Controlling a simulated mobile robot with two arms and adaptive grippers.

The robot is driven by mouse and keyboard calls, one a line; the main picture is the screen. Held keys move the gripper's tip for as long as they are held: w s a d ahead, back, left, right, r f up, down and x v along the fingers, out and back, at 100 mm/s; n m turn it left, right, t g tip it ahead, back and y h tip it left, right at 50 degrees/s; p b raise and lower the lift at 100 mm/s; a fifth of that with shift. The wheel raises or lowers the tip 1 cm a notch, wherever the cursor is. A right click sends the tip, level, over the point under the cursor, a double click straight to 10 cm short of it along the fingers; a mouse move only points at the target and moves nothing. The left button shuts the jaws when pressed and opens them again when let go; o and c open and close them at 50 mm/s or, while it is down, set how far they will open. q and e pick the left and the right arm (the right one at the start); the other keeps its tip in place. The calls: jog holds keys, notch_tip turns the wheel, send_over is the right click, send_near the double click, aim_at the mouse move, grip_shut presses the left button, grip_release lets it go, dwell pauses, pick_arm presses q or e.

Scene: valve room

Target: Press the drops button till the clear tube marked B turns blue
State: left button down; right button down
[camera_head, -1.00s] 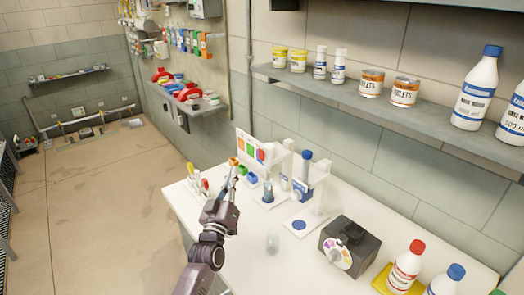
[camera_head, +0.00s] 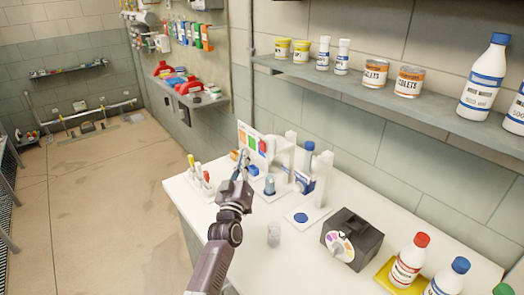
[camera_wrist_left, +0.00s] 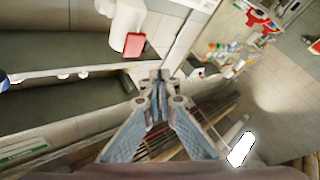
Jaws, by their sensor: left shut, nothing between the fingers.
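My left gripper (camera_head: 242,160) is over the white bench (camera_head: 310,247), its fingers together and empty. It is in front of a card with coloured squares (camera_head: 252,144), and its fingers hide part of what lies behind. In the left wrist view its closed fingers (camera_wrist_left: 160,85) point away, apart from a red block (camera_wrist_left: 134,44) on a white part. Just right of the gripper a small clear tube (camera_head: 270,186) with a bluish tint stands under a white stand (camera_head: 290,150). I cannot read a B or pick out the drops button. My right gripper is not in view.
A black box with a dial (camera_head: 350,240) and a red-capped bottle (camera_head: 409,260) stand at the bench's right. A shelf (camera_head: 400,108) with bottles and tins runs above.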

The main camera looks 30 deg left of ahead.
aim_at(263, 146)
pick_arm(q)
jog(key=shift+w+d+b, duration=0.25)
jog(key=shift+w+d, duration=0.1)
jog(key=shift+w, duration=0.5)
jog(key=shift+w+d+b, duration=0.2)
jog(key=shift+w+d, duration=0.1)
jog(key=shift+w, duration=0.55)
jog(key=shift+w, duration=0.1)
jog(key=shift+w+d, duration=0.2)
jog(key=shift+w, duration=0.1)
jog(key=shift+w+d+b, duration=0.15)
jog(key=shift+w+b, duration=0.25)
jog(key=shift+w, duration=0.05)
dwell(0.9)
jog(key=shift+s, duration=0.1)
jog(key=shift+s+a+p, duration=0.35)
jog(key=shift+s+p, duration=0.15)
jog(key=shift+s, duration=0.3)
